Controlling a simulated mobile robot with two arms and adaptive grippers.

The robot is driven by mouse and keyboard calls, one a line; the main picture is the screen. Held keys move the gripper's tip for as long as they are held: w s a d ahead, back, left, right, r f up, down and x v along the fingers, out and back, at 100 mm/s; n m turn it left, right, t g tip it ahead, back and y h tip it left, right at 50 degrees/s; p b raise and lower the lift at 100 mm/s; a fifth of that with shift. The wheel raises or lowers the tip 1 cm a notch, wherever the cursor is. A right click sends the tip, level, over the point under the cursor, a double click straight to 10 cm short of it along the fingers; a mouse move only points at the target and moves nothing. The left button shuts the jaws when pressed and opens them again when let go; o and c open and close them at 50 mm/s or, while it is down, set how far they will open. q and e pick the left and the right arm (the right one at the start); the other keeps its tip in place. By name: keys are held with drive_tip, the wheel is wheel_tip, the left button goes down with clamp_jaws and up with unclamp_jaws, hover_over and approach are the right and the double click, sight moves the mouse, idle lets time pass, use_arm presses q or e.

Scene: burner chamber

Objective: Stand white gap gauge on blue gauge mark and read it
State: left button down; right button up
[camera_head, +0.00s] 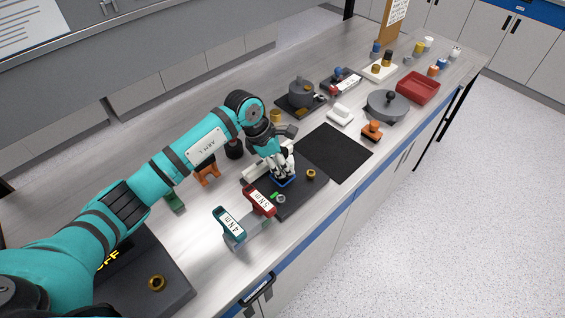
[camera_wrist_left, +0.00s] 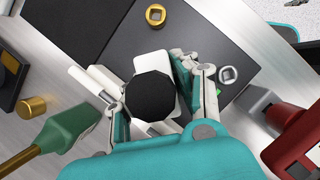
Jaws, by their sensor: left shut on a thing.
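My left gripper (camera_head: 283,172) is over the dark plate (camera_head: 308,198), with its fingers pointing down at the blue gauge mark (camera_head: 286,183). In the left wrist view, the gripper (camera_wrist_left: 152,100) is shut on the white gap gauge (camera_wrist_left: 146,66), a white block with a black many-sided knob (camera_wrist_left: 150,97) between the fingers. In the head view the fingers hide most of the gauge. It is at the blue mark, but I cannot tell whether its base touches the plate. Any reading is not legible. My right gripper is not in view.
Brass (camera_head: 311,174) and silver (camera_head: 281,199) nuts lie on the plate. Teal (camera_head: 229,222) and red (camera_head: 260,200) labelled tools stand near the front edge. A green-handled tool (camera_wrist_left: 70,130) is at the left in the wrist view. A black mat (camera_head: 336,152) is clear to the right.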

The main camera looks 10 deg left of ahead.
use_arm(q)
drive_tip(key=shift+f, duration=0.4)
drive_tip(key=shift+f, duration=0.1)
drive_tip(key=shift+f, duration=0.15)
drive_tip(key=c, duration=1)
unclamp_jaws()
drive_tip(key=shift+r, duration=0.2)
drive_tip(key=b+v, duration=0.3)
drive_tip(key=v, duration=0.9)
